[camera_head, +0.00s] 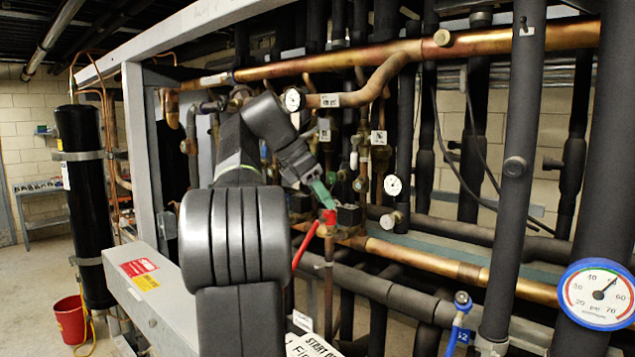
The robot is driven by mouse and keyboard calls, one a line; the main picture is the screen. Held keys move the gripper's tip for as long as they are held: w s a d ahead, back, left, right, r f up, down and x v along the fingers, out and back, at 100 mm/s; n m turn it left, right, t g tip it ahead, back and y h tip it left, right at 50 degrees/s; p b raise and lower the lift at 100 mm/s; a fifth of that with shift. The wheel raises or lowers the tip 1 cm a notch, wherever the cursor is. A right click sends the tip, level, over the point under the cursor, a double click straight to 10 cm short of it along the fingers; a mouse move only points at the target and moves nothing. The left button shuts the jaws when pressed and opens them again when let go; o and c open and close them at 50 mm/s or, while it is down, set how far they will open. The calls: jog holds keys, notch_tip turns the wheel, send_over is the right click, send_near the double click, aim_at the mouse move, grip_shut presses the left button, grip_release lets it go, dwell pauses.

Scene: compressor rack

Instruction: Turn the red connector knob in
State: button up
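The red connector knob (329,216) sits near the middle of the camera_head view, on top of a vertical copper pipe. A red handle or hose end (305,246) slants down and left from it. My gripper (324,198) reaches in from the upper left, and its green fingers point down at the knob. The fingertips are just above the knob or touching it; I cannot tell which. The fingers overlap in this view, so any gap between them is hidden. My arm's dark links cover much of the picture's left centre.
Copper pipes (470,43) and black insulated pipes (518,170) crowd around the knob. A small black box (349,215) is right beside it. A round dial gauge (598,293) and a blue valve (458,325) are at lower right. A red bucket (70,318) stands on open floor at left.

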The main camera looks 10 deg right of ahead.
jog(key=s+a+r+n+t+y, duration=0.2)
jog(key=s+r+n+t, duration=0.3)
jog(key=r+n, duration=0.3)
jog(key=shift+n, duration=0.6)
jog(key=x, duration=0.9)
jog(key=shift+a+f, duration=0.25)
jog(key=shift+f, duration=0.3)
jog(key=shift+w+d+f, duration=0.1)
jog(key=shift+d+f, duration=0.1)
jog(key=shift+f, duration=0.05)
jog(key=shift+w+n+y, duration=0.1)
jog(key=shift+n+y, duration=0.3)
jog(key=shift+n, duration=0.1)
jog(key=shift+s+r+n+t+y, duration=0.1)
jog(key=shift+s+n+t+y, duration=0.25)
jog(key=shift+n, duration=0.35)
jog(key=shift+w+n, duration=0.2)
jog(key=shift+n, duration=0.2)
jog(key=shift+y, duration=0.25)
jog(key=shift+c, duration=0.3)
jog(key=c, duration=0.7)
